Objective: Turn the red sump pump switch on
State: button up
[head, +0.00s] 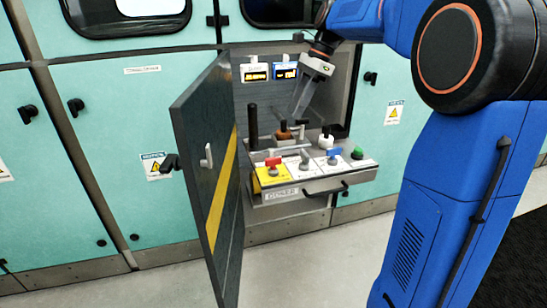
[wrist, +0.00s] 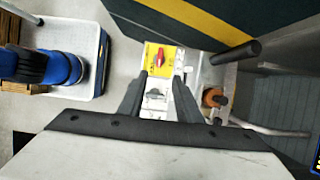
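The red switch (head: 273,162) sits on a yellow plate (head: 270,176) at the left end of the sloped control panel. In the wrist view the red switch (wrist: 161,57) stands on its yellow plate (wrist: 171,65), just beyond the fingertips. My gripper (head: 298,112) is above and behind the panel in the head view, pointing down. In the wrist view my gripper (wrist: 160,76) has its two dark fingers apart with nothing between the tips. It appears clear of the switch.
A grey switch (head: 305,158), a blue switch (head: 334,154) and a green button (head: 357,153) share the panel. A dark upright handle (head: 253,125) and an orange-brown knob (head: 284,133) stand behind it. An open cabinet door (head: 215,170) borders the left side.

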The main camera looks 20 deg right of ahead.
aim_at(274, 158)
jog(key=x, duration=1.7)
jog(key=shift+f, duration=0.15)
grip_shut()
